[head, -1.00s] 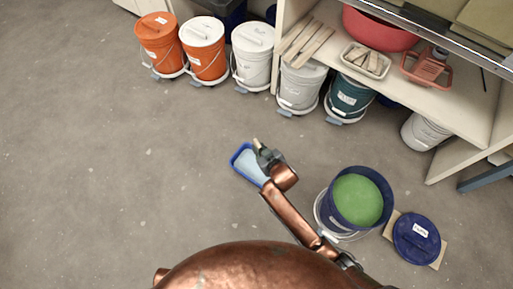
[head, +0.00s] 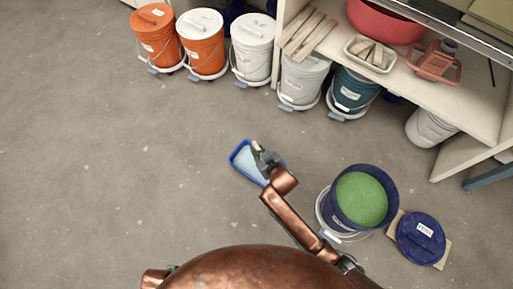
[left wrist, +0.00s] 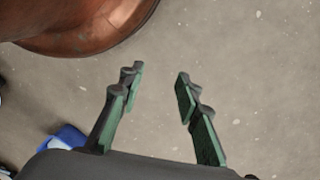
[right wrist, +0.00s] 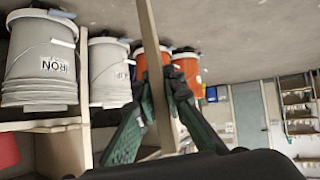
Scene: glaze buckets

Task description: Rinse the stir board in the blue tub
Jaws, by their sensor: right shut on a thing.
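The blue tub (head: 234,163) stands on the floor in the head view, with pale blue water in it. My right gripper (head: 262,156) is over the tub's right side and hides part of it. In the right wrist view my right gripper (right wrist: 160,95) is shut on the wooden stir board (right wrist: 150,40), a long pale strip running past the fingers. The head view does not show whether the board touches the water. My left gripper (left wrist: 158,90) is open and empty above bare floor in the left wrist view. A blue thing (left wrist: 66,138), likely the tub, shows at lower left there.
An open dark blue bucket (head: 360,199) of green glaze stands right of my right arm. Its blue lid (head: 420,238) lies beside it. Lidded buckets line the back near a shelf (head: 455,112) with a red basin (head: 383,22) and wooden strips. Floor left of the tub is clear.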

